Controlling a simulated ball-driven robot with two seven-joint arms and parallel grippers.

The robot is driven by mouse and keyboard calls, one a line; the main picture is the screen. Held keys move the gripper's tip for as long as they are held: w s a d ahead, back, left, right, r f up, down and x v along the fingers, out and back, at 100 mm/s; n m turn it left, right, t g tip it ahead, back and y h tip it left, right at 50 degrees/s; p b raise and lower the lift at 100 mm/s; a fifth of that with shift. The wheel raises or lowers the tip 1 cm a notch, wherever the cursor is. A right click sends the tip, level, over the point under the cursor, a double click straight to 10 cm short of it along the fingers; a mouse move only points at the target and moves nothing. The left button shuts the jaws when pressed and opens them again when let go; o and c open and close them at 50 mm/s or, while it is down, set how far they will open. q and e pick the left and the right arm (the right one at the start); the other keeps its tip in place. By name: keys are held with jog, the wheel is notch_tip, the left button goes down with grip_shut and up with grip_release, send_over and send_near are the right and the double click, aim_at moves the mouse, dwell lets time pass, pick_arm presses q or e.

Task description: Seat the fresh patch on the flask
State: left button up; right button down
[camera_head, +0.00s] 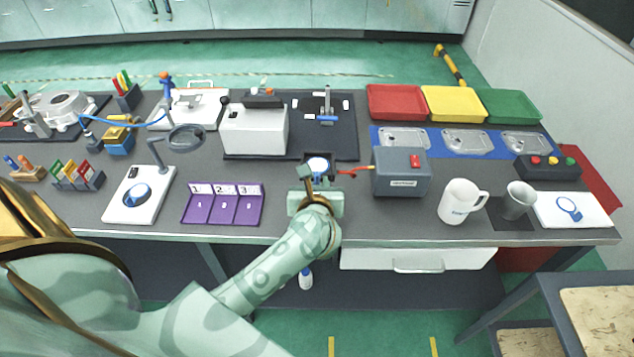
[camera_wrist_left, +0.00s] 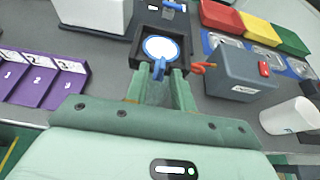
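A round white patch (camera_head: 318,166) with a blue rim is at the middle of the bench, by the tips of my left gripper (camera_head: 311,187). In the left wrist view the patch (camera_wrist_left: 160,48) shows over a dark square frame (camera_wrist_left: 143,57), which may be the flask; whether it rests in it or is just above, I cannot tell. Its blue tab lies between the fingers of my left gripper (camera_wrist_left: 161,78), which look closed on it. Similar blue-rimmed discs lie on a white plate (camera_head: 137,195) at left and a white sheet (camera_head: 569,208) at right. My right gripper is out of view.
A grey box (camera_head: 402,172) with a red switch stands close right of the gripper, a red-orange piece (camera_head: 352,170) jutting toward it. A purple numbered tray (camera_head: 222,205) is at left, a white box (camera_head: 254,132) behind. A white mug (camera_head: 459,202) and grey cup (camera_head: 517,200) stand right.

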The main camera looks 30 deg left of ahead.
pick_arm(q)
jog(key=shift+o, duration=0.7)
jog(key=shift+s+r, duration=0.1)
jog(key=shift+s+d, duration=0.2)
jog(key=v, duration=1.5)
jog(key=shift+s+d+r+p, duration=0.2)
jog(key=shift+s+p, duration=0.05)
jog(key=shift+p, duration=0.2)
